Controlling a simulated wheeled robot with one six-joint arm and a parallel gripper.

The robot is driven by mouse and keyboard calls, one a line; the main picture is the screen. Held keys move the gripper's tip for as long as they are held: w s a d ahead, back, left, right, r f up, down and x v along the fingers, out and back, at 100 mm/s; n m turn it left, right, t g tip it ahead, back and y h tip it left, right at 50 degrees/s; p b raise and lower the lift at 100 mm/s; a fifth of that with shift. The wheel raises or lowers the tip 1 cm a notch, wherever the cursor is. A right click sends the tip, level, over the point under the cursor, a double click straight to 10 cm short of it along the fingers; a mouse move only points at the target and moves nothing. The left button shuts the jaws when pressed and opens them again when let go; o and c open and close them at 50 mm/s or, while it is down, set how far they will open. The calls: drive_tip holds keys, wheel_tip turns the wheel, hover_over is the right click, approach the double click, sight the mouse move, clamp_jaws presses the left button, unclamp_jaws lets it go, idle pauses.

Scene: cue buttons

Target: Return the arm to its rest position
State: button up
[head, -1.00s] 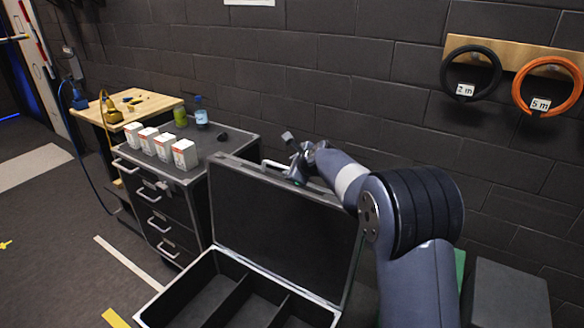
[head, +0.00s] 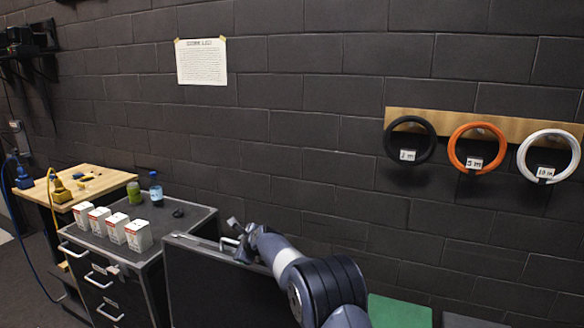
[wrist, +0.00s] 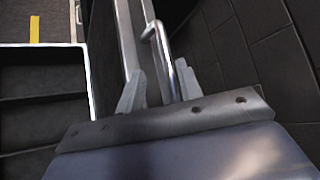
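My arm reaches over the raised lid of a black case (head: 215,290) in the head view. My gripper (head: 236,226) is at the top edge of the lid, close to its silver handle (head: 230,242). In the wrist view my gripper (wrist: 160,86) has its two grey fingers apart, with a gap between them. The lid's metal edge (wrist: 127,35) and the handle (wrist: 164,55) run just beyond and between the fingers. I see nothing clamped. Whether a finger touches the handle is not clear.
A dark drawer cabinet (head: 190,222) with several white boxes (head: 138,236), a green can (head: 134,192) and a blue bottle (head: 155,188) stands left of the case. Cable coils (head: 478,148) hang on the brick wall at right. A green box (head: 398,312) is right of my arm.

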drive_tip(key=shift+p+x, duration=0.4)
drive_tip(key=shift+x, duration=0.95)
